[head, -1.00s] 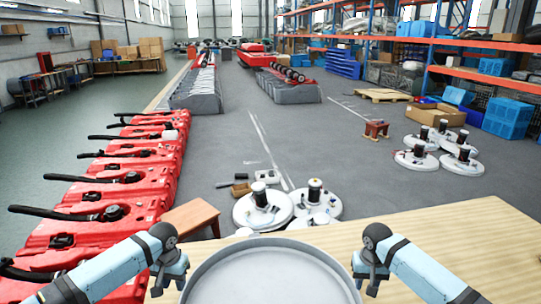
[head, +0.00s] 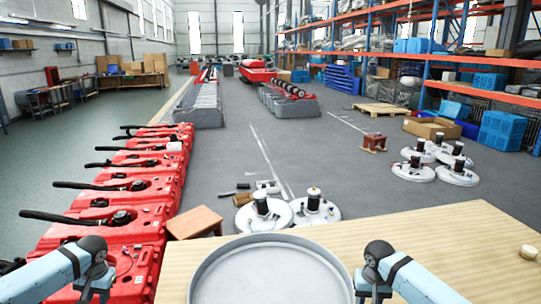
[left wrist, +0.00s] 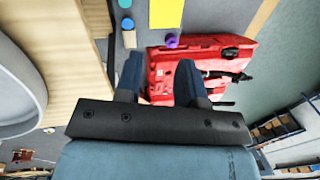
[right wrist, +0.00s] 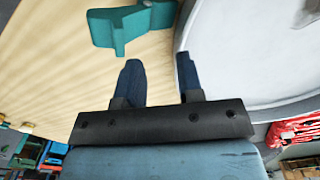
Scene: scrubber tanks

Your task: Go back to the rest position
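My left gripper (head: 95,290) is low at the left of the head view, left of the round grey tray (head: 205,290). In the left wrist view its two fingers (left wrist: 158,78) are apart with nothing between them; a red tank (left wrist: 200,65) shows beyond. My right gripper (head: 370,290) is beside the tray's right rim, over the wooden table (head: 450,235). In the right wrist view its fingers (right wrist: 158,78) are apart and empty. A teal part (right wrist: 135,25) lies on the table beyond them.
Several red tanks (head: 120,215) with black hoses line the left. White round scrubber units (head: 263,212) stand on the floor behind the table. A small cream cap (head: 528,251) sits at the table's right. A brown stool (head: 195,222) stands left of the table.

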